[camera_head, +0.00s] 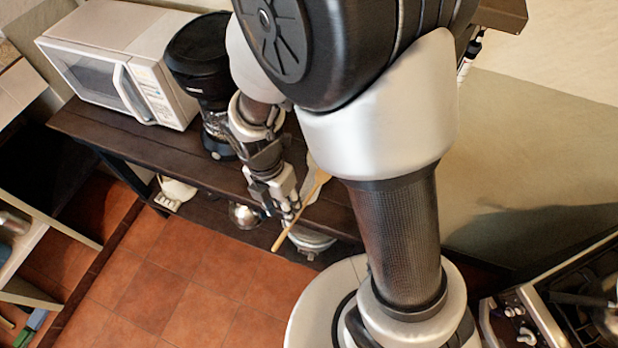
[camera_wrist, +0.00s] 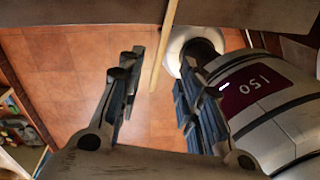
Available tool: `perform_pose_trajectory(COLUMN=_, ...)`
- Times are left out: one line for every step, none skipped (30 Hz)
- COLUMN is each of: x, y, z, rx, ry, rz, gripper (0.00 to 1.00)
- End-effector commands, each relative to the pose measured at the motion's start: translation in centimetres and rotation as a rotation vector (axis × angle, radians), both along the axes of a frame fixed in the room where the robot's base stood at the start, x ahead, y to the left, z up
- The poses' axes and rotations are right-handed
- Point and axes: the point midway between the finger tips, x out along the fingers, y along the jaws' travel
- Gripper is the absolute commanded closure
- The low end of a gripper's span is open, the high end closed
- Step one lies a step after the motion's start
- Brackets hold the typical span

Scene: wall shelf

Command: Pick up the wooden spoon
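The wooden spoon (camera_head: 298,216) shows in the head view as a thin, light stick. It slants across the front edge of the dark wooden shelf, its lower end jutting out over the floor. My gripper (camera_head: 291,207) is beside the stick, close to its middle. In the wrist view the stick (camera_wrist: 164,45) comes down from the top edge, between the lines of the two fingers. My gripper (camera_wrist: 160,80) is open there, with a gap on each side of the stick. I cannot tell whether the stick is within finger depth.
A white microwave (camera_head: 120,62) and a black coffee maker (camera_head: 202,70) stand on the shelf (camera_head: 150,150), left of my gripper. A pale flat object (camera_head: 313,183) lies near the stick. A lower shelf holds a metal pot (camera_head: 243,214). A stove (camera_head: 575,300) is at the right.

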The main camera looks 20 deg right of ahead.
Motion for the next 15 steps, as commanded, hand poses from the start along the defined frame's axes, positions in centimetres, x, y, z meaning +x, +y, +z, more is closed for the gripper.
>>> perform_pose_trajectory(x=-0.1, y=-0.1, z=-0.9, rx=-0.001, ry=0.003, rz=0.0, gripper=0.67)
perform_pose_trajectory(x=-0.1, y=-0.1, z=-1.2, rx=-0.001, ry=0.002, rz=0.0, gripper=0.67)
perform_pose_trajectory(x=-0.2, y=-0.1, z=-1.5, rx=-0.001, ry=0.001, rz=0.0, gripper=0.67)
perform_pose_trajectory(x=-0.2, y=-0.2, z=-1.6, rx=-0.001, ry=0.001, rz=0.0, gripper=0.67)
perform_pose_trajectory(x=-0.2, y=-0.2, z=-1.7, rx=-0.001, ry=0.001, rz=0.0, gripper=0.67)
perform_pose_trajectory(x=-0.2, y=-0.2, z=-1.8, rx=-0.001, ry=0.001, rz=0.0, gripper=0.67)
perform_pose_trajectory(x=-0.2, y=-0.2, z=-1.9, rx=-0.001, ry=0.001, rz=0.0, gripper=0.67)
perform_pose_trajectory(x=-0.2, y=-0.3, z=-2.1, rx=-0.001, ry=0.001, rz=0.0, gripper=0.67)
perform_pose_trajectory(x=-0.2, y=-0.3, z=-2.3, rx=-0.001, ry=0.001, rz=-0.001, gripper=0.67)
perform_pose_trajectory(x=-0.2, y=-0.4, z=-2.6, rx=-0.001, ry=0.001, rz=-0.001, gripper=0.67)
perform_pose_trajectory(x=-0.2, y=-0.5, z=-3.0, rx=-0.001, ry=0.001, rz=-0.001, gripper=0.67)
perform_pose_trajectory(x=-0.2, y=-0.7, z=-3.5, rx=0.0, ry=0.001, rz=-0.002, gripper=0.67)
perform_pose_trajectory(x=-0.2, y=-0.8, z=-4.0, rx=0.0, ry=0.001, rz=-0.002, gripper=0.67)
perform_pose_trajectory(x=-0.2, y=-1.0, z=-4.5, rx=-0.001, ry=0.002, rz=-0.002, gripper=0.67)
perform_pose_trajectory(x=-0.2, y=-1.1, z=-5.1, rx=-0.001, ry=0.002, rz=-0.003, gripper=0.67)
